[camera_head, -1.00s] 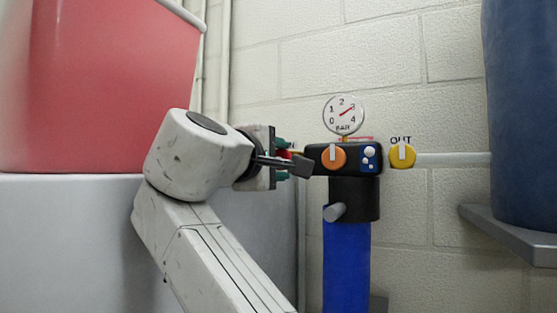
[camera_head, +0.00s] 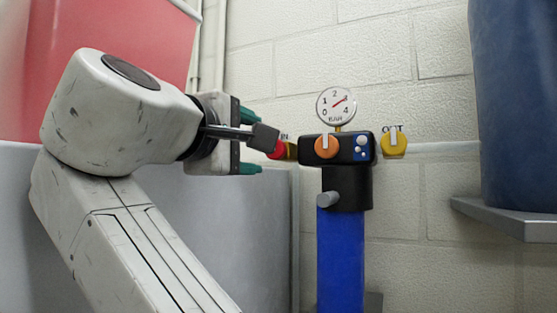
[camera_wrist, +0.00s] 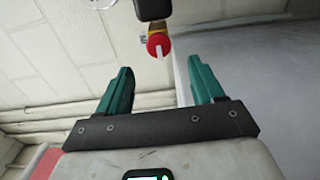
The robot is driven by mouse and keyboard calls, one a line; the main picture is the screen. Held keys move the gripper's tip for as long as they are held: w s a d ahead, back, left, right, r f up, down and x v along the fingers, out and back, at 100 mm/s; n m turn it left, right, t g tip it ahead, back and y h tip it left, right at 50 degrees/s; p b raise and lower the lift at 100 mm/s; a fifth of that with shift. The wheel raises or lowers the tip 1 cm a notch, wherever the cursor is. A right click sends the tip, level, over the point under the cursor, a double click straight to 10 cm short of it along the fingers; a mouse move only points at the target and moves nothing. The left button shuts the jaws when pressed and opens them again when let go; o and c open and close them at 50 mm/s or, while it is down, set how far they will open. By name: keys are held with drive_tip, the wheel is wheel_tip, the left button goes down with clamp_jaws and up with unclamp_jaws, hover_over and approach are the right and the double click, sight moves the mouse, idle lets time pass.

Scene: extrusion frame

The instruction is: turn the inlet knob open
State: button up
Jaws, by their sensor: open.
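The inlet knob (camera_head: 277,150) is red, at the left end of the black filter head, under the partly hidden label IN. In the wrist view the red inlet knob (camera_wrist: 158,45) shows a white bar on its face, on a yellow fitting (camera_wrist: 156,25). My gripper (camera_head: 252,142) has two green fingers spread apart, with nothing between them. In the wrist view the knob appears just beyond the gap of my gripper (camera_wrist: 160,78), not touching either finger. In the head view a dark block on a rod of my gripper partly covers the knob.
A black filter head (camera_head: 345,168) on a blue housing (camera_head: 340,255) carries an orange knob (camera_head: 326,147) and a gauge (camera_head: 336,105). A yellow outlet knob (camera_head: 393,146) is at right. A red tank (camera_head: 110,40) stands left and a blue tank (camera_head: 515,110) right.

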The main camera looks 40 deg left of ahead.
drive_tip(key=shift+v, duration=1.4)
